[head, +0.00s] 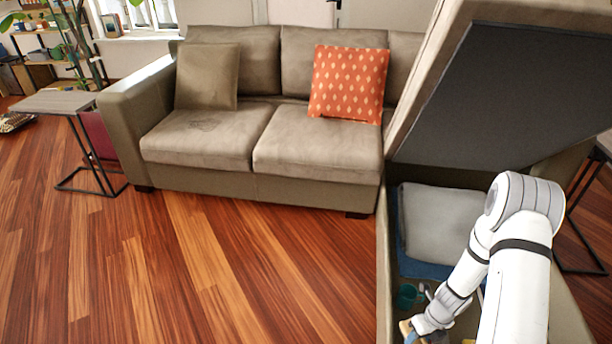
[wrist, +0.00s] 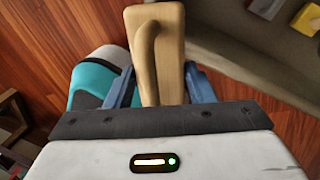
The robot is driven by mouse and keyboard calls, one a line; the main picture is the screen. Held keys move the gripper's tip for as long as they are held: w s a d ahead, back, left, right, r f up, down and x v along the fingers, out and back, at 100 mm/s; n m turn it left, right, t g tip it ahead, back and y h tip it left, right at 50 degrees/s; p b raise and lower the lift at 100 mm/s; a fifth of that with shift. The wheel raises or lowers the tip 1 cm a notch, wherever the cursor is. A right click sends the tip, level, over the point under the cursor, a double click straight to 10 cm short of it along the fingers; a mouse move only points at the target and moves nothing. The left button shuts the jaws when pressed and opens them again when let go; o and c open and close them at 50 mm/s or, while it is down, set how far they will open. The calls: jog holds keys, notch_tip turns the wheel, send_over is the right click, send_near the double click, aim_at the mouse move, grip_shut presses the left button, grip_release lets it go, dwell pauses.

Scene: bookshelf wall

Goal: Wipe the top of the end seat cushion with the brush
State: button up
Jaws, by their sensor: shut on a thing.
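My gripper (wrist: 160,88) is shut on a wooden brush (wrist: 156,40) with a raised curved handle; its blue fingers grip the brush on both sides. Its bristles are hidden in the wrist view. In the head view the brush (head: 405,328) shows as a small tan piece at the lower edge, by the open chaise's left wall. The grey-brown sofa has a left end seat cushion (head: 205,138) with a faint dark mark on top, and a second seat cushion (head: 318,148) beside it. The brush is well apart from both cushions.
The chaise lid (head: 490,100) stands raised over a storage box holding a grey cushion (head: 440,222) and small items. An orange patterned pillow (head: 347,82) and a brown pillow (head: 207,76) lean on the sofa. A side table (head: 55,102) stands left. The wood floor (head: 220,270) in front is clear.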

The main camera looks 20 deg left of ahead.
jog(key=w+r+n+h+b, duration=0.1)
jog(key=w+r+n+h, duration=0.15)
jog(key=r+n, duration=1.05)
jog(key=w+r+n+h, duration=0.2)
jog(key=w+r+n, duration=0.2)
jog(key=r+n, duration=0.9)
notch_tip(320, 180, down, 6)
jog(key=d+n+t+b, duration=0.1)
jog(key=d+n+b, duration=0.1)
jog(key=shift+w+f+n, duration=0.2)
jog(key=shift+w+n, duration=0.05)
jog(key=shift+n, duration=0.05)
jog(key=shift+s+d+y+p, duration=0.1)
jog(key=shift+d+y+p, duration=0.15)
jog(key=shift+p, duration=0.9)
